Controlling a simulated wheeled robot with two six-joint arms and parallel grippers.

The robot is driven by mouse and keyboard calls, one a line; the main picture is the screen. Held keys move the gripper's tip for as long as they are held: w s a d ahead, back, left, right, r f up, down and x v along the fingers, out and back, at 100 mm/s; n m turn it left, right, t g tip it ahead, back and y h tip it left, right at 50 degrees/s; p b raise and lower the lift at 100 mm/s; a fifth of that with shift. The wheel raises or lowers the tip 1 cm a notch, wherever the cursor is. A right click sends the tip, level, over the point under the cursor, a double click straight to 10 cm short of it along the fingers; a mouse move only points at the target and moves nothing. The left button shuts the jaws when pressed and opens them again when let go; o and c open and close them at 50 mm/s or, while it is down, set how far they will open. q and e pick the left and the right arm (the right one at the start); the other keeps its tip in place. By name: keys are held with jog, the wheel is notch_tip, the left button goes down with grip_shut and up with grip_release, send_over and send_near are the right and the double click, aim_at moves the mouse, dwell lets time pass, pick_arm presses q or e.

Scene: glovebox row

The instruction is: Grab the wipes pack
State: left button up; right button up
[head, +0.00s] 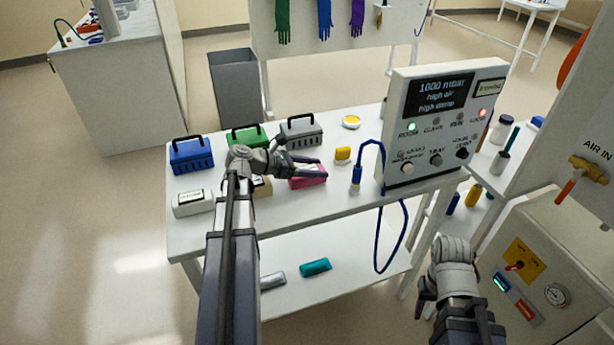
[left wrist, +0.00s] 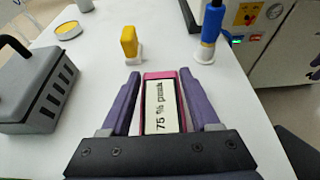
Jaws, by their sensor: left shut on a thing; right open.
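My left gripper (head: 316,168) is shut on this pack, with a finger along each side; I cannot tell if the pack is clear of the table. A white pack (head: 192,204) and a tan pack (head: 262,186), partly hidden by my left arm, are further left. My right gripper (head: 425,297) is open and empty at the lower right, away from the table.
Blue (head: 191,153), green (head: 247,137) and grey (head: 301,130) caddies line the table's back. The table's front middle is clear.

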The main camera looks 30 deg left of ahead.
aim_at(315, 167)
pick_arm(q)
jog(key=shift+r, duration=0.1)
grip_shut()
notch_tip(315, 167, up, 10)
jog(key=p, duration=1)
